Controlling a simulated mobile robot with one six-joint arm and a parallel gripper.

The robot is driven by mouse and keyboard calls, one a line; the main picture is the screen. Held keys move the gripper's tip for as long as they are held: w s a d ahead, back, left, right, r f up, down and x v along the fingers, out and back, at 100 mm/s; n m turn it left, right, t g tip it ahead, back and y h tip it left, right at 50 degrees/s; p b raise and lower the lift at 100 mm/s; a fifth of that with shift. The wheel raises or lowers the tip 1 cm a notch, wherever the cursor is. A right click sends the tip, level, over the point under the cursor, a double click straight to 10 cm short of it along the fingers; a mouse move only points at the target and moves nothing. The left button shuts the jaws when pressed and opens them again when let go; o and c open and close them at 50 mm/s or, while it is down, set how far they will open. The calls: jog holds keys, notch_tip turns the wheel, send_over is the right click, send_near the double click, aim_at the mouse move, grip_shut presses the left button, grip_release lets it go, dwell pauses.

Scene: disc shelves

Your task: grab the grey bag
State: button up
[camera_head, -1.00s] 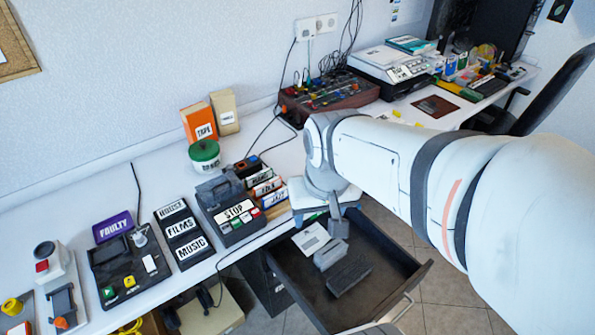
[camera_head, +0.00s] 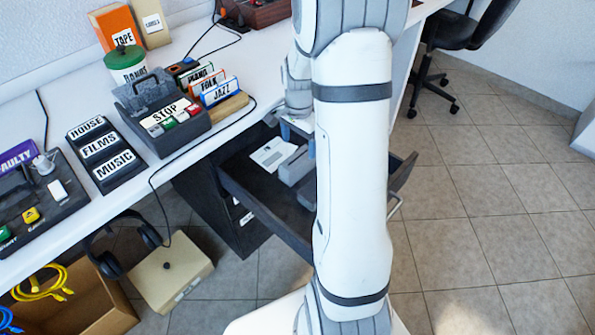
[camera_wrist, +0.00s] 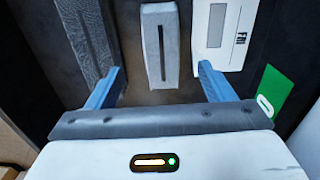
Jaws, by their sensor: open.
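In the wrist view a light grey, flat item with a dark slit (camera_wrist: 160,45), which I take to be the grey bag, lies on the dark drawer floor. It also shows partly in the head view (camera_head: 294,168). A darker grey slitted item (camera_wrist: 87,38) lies left of it, and a white labelled item (camera_wrist: 224,35) lies right. My gripper (camera_wrist: 160,86) is open and empty. Its blue fingers are apart, one on either side of the light grey item's line in the wrist view. I cannot tell the height gap. My arm hides the drawer's right part in the head view.
The open drawer (camera_head: 262,217) has raised dark walls around the items. The white desk (camera_head: 150,180) stands above it, with the STOP box (camera_head: 165,125) near its edge. A beige box (camera_head: 172,275) and cardboard box (camera_head: 85,305) stand on the floor.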

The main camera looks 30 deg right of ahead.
aim_at(298, 157)
notch_tip(298, 157, down, 3)
jog(key=shift+w+d+f+b, duration=0.1)
jog(key=shift+d+b, duration=0.05)
jog(key=shift+b, duration=0.3)
jog(key=f+b, duration=0.1)
jog(key=f, duration=0.1)
jog(key=f+b, duration=0.1)
jog(key=f, duration=0.2)
jog(key=shift+a+f+b, duration=0.2)
jog(key=shift+f+b, duration=0.1)
jog(key=shift+b, duration=0.05)
jog(key=shift+r, duration=0.1)
jog(key=shift+c, duration=0.4)
jog(key=shift+w, duration=0.1)
jog(key=c, duration=1.1)
